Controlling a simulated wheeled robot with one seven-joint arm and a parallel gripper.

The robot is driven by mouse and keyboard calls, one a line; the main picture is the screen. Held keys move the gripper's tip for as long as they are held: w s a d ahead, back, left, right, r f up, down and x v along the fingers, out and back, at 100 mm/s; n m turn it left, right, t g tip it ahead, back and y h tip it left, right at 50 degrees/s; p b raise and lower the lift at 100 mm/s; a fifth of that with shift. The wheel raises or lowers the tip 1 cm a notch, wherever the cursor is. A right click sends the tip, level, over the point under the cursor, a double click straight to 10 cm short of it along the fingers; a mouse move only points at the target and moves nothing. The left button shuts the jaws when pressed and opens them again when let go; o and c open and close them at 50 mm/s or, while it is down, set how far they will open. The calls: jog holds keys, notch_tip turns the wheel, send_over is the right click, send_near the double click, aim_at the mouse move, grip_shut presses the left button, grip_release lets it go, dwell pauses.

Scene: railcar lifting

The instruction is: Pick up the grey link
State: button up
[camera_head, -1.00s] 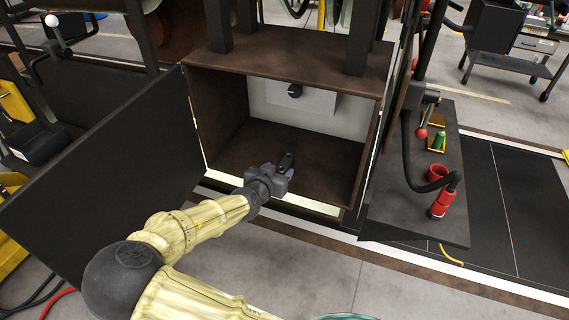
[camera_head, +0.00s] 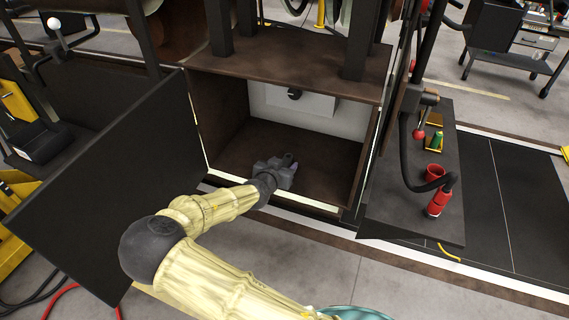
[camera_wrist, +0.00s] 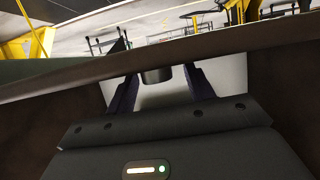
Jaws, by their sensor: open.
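My gripper (camera_head: 284,168) is inside the open brown box, low over its floor and near the front opening, pointing inward. In the wrist view my gripper (camera_wrist: 161,75) has its two dark fingers spread apart. A short dark cylinder (camera_wrist: 157,76) shows between the fingers in that view, against the pale back panel; I cannot tell its distance. A dark round piece (camera_head: 294,94) sits on the pale back panel in the head view. I cannot clearly make out which part is the grey link; my gripper may hide it.
The brown box (camera_head: 237,140) has side walls and a top close around my arm. Its black door (camera_head: 110,190) stands open at left.

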grip_shut()
jog(key=shift+r, duration=0.1)
notch_tip(320, 180, up, 10)
jog(key=b, duration=0.2)
jog(key=shift+b, duration=0.4)
dwell(0.4)
